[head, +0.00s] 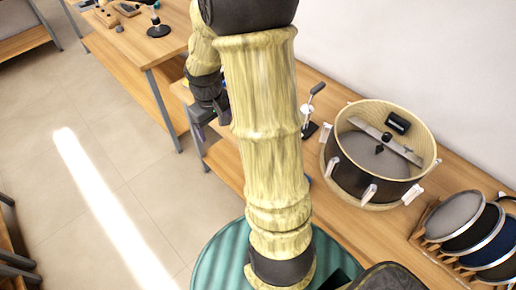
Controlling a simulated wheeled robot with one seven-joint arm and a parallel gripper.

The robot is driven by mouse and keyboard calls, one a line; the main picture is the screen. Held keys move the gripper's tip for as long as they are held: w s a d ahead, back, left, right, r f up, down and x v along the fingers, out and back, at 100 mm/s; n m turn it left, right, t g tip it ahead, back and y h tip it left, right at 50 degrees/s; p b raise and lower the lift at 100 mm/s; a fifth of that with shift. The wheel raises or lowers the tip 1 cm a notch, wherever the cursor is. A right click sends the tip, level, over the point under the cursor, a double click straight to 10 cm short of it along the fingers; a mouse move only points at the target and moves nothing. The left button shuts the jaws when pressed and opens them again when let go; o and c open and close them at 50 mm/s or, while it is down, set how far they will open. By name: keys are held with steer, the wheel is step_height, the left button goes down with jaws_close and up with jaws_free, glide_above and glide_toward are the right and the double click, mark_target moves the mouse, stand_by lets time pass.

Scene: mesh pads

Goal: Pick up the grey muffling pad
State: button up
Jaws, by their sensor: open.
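A grey round pad (455,214) stands tilted in a wooden rack at the right edge. A round drum shell (345,172) with a pale wooden rim stands on the bench left of it, and a grey surface (358,150) shows inside. I cannot tell which grey piece is the muffling pad. My gripper (214,112) is open and apart from both, far to the left of the drum. It is small in view and my own arm partly hides it.
The wooden bench (335,216) runs along the wall. Darker pads (476,236) stand beside the grey one in the rack (426,246). A bar and a black block (398,122) sit in the drum. Another table (136,45) holds tools.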

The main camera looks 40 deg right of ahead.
steer(key=w+d+f+b, duration=0.1)
steer(key=d+f, duration=0.2)
steer(key=d, duration=0.3)
steer(key=w+d+f+b, duration=0.1)
steer(key=d+f, duration=0.2)
steer(key=d, duration=0.3)
steer(key=w+d+f+g+b, duration=0.1)
steer(key=d+f, duration=0.2)
steer(key=d, duration=0.4)
steer(key=shift+y, duration=0.3)
steer(key=shift+d+f, duration=0.1)
steer(key=shift+f, duration=0.05)
step_height(320, 180, down, 12)
steer(key=shift+w+f+p, duration=0.1)
steer(key=shift+p, duration=0.8)
steer(key=shift+s, duration=0.2)
steer(key=shift+f, duration=0.25)
steer(key=f+p, duration=0.1)
steer(key=f, duration=0.1)
steer(key=f+p, duration=0.1)
steer(key=f, duration=0.1)
steer(key=shift+s+a+f, duration=0.1)
steer(key=shift+a, duration=0.3)
steer(key=shift+s+d+f, duration=0.1)
steer(key=shift+f, duration=0.1)
